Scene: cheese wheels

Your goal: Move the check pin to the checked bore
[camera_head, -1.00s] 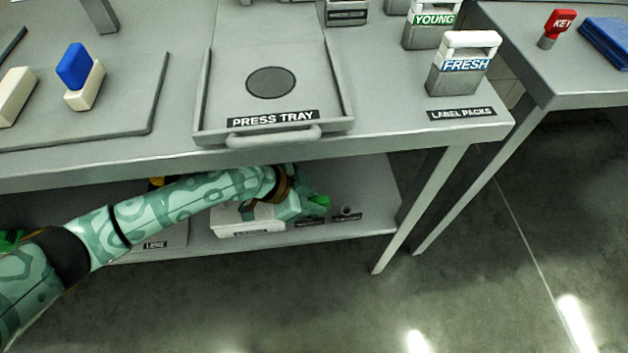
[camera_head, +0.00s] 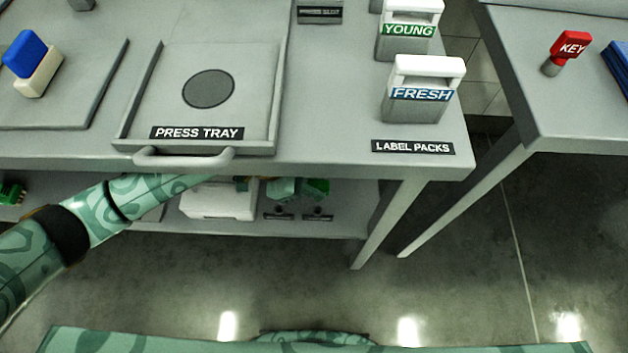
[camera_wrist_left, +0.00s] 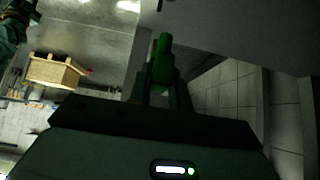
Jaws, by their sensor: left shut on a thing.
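The green check pin (camera_head: 318,187) is in my left gripper (camera_head: 302,188), just under the front edge of the upper tabletop. In the left wrist view the pin (camera_wrist_left: 162,58) stands out between the two dark fingers, which are shut on it. Below on the lower shelf are two small dark round bores, a left bore (camera_head: 278,209) and a right bore (camera_head: 317,209), each with a black label. The label words are too small to read. The pin appears above the right bore, apart from it. My right gripper is not in view.
A white box (camera_head: 215,201) stands left of the bores on the lower shelf (camera_head: 345,225). The press tray (camera_head: 128,132) and its handle (camera_head: 185,157) overhang the arm. A table leg (camera_head: 385,220) stands to the right. A green thing (camera_head: 11,192) shows far left.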

